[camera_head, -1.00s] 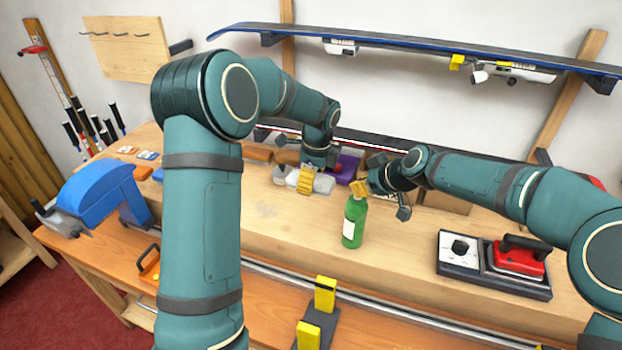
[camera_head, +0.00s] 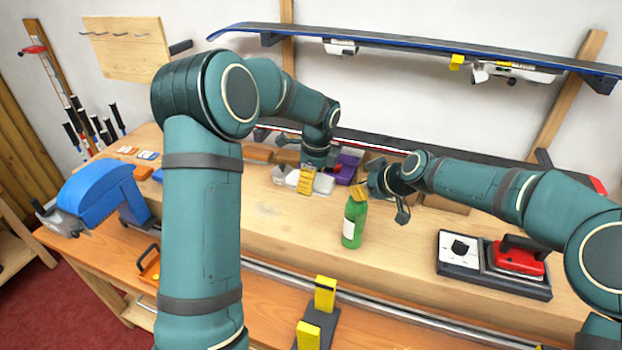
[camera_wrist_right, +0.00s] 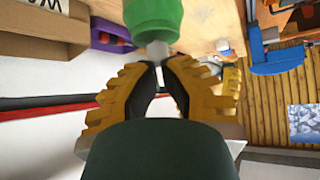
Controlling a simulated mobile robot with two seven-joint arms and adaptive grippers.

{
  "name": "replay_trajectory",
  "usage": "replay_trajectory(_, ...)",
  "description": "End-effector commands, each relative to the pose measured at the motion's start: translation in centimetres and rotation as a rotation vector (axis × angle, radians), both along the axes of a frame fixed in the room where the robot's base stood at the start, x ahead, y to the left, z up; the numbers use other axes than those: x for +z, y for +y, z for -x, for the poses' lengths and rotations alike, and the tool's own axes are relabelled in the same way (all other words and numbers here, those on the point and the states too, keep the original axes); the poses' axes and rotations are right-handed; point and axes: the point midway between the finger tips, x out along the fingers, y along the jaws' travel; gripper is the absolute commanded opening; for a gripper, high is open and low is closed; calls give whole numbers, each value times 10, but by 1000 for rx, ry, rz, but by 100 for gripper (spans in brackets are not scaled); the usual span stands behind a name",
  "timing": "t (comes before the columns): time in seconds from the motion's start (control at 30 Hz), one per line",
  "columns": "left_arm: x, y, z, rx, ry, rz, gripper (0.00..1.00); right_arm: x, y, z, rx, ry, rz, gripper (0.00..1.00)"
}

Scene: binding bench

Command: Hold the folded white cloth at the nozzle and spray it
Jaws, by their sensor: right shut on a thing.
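A green bottle (camera_head: 354,225) with a pale label stands upright on the bench. My right gripper (camera_head: 361,190) is shut on it at the top. In the right wrist view the green bottle (camera_wrist_right: 152,14) shows its pale neck between the yellow finger pads of the right gripper (camera_wrist_right: 158,75). My left gripper (camera_head: 307,180) is farther back and left, apart from the bottle. White material, seemingly the folded white cloth (camera_head: 324,184), shows on both sides of its yellow pad. Whether the left fingers close on it is hidden.
A red waxing iron (camera_head: 519,258) rests on a black base at the right. A blue vise (camera_head: 98,190) stands at the left. A purple item (camera_head: 347,168) lies behind the grippers. Yellow-topped supports (camera_head: 325,294) stand at the front.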

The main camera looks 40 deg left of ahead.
Motion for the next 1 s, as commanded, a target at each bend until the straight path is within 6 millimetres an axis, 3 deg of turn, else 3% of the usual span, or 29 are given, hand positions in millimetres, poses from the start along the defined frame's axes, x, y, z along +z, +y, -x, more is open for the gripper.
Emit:
replay_trajectory(0.57, 0, 0, 0, 0, 0, 0, 42, -4, 0, 0, 1, 1, 1, 0)
replay_trajectory(1.0, 0, 0, 0, 0, 0, 0, 42, 8, 0, 0, 0, 0, 1, 0)
